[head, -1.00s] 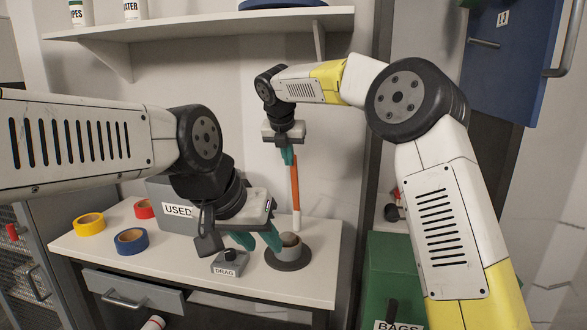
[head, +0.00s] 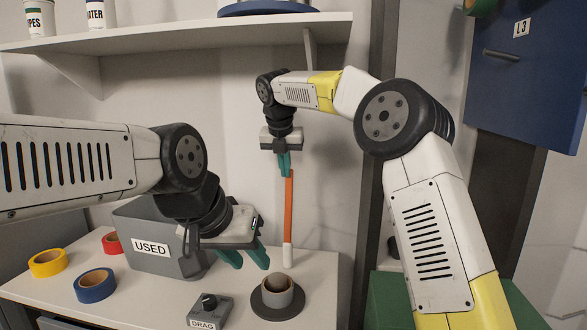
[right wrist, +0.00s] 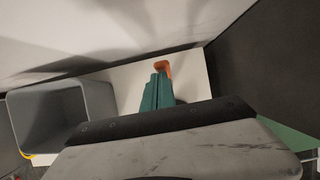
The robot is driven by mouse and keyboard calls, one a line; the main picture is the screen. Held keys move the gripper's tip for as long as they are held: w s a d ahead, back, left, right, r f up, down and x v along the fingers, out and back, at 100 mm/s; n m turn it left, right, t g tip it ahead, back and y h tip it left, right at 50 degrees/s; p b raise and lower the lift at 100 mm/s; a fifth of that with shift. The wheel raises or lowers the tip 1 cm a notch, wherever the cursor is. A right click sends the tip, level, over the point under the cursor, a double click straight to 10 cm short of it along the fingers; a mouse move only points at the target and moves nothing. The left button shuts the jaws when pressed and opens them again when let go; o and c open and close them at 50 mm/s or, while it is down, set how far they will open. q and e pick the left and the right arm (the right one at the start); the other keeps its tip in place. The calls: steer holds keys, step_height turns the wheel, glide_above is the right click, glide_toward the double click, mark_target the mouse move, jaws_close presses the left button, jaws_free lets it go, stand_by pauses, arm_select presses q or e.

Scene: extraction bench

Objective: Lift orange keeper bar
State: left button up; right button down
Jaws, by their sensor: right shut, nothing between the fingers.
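The orange keeper bar (head: 289,210) stands upright above the back of the bench, orange with a white lower end. My right gripper (head: 285,170) points down at the bar's top end, its teal fingers together and empty. In the right wrist view the bar's orange top (right wrist: 163,67) shows just beyond the closed fingertips (right wrist: 158,74); whether they touch is unclear. My left gripper (head: 246,258) is lower and to the left, tilted over the bench, its two teal fingers apart with nothing between them.
A grey ring on a dark disc (head: 278,293) and a DRAG knob box (head: 210,309) stand at the bench front. A grey USED bin (head: 150,262) and yellow (head: 48,262), blue (head: 95,285) and red (head: 113,242) tape rolls are left. A shelf (head: 190,38) hangs above.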

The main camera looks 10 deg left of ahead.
steer(key=shift+w+d+r, duration=0.1)
steer(key=shift+w+d, duration=0.15)
steer(key=shift+w, duration=0.3)
steer(key=s+v, duration=0.1)
steer(key=v, duration=0.7)
steer(key=shift+a+f, duration=0.2)
steer(key=shift+a, duration=0.05)
